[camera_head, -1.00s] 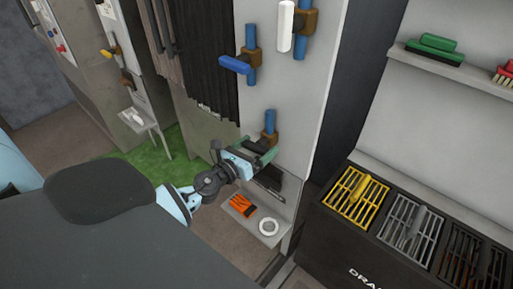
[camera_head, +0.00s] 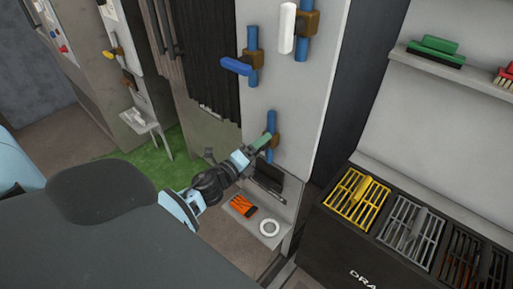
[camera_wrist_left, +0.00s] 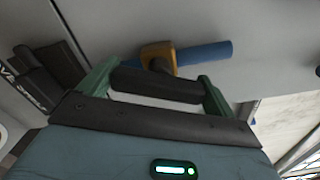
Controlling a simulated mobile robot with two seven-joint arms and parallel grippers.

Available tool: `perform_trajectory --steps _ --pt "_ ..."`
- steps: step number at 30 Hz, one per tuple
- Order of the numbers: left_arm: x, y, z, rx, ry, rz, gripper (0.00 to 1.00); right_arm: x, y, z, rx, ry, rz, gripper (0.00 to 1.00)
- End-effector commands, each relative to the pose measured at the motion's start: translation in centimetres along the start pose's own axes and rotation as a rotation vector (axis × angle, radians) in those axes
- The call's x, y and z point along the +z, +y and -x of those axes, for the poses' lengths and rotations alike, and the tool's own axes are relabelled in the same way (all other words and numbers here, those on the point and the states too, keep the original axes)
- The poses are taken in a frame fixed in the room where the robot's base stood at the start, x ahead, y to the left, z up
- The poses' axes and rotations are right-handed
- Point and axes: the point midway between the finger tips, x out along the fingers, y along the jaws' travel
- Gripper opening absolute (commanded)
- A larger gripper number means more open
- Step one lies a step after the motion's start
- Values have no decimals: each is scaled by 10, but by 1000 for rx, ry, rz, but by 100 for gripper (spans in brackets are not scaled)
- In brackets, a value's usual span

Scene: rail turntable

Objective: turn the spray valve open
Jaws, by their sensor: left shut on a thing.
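The valve at my left gripper has a blue pipe (camera_head: 271,121), a brown body (camera_head: 277,141) and a dark lever handle, low on the grey panel. My left gripper (camera_head: 263,142) has green fingers and is at this valve. In the left wrist view the dark handle (camera_wrist_left: 155,83) lies between the two fingers, and the gripper is shut on it. The valve's yellow-brown body (camera_wrist_left: 158,55) and blue pipe (camera_wrist_left: 205,53) show just behind. In the head view the fingers hide the handle. My right gripper is not in view.
Above are a blue-lever valve (camera_head: 236,66) and a white-lever valve (camera_head: 288,28) on the same panel. Below, a shelf holds an orange item (camera_head: 243,206) and a white ring (camera_head: 269,227). A dark rack with yellow grate (camera_head: 357,198) stands right.

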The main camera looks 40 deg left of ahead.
Motion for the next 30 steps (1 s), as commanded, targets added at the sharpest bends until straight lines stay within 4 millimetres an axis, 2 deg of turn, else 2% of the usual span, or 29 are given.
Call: perform_trajectory --steps 6,15,30 --pt "0 -1 0 -1 -1 189 68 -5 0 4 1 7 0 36" --pt "0 0 0 0 -1 368 68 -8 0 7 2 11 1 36" --pt "0 1 0 0 -1 453 68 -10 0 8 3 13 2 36"
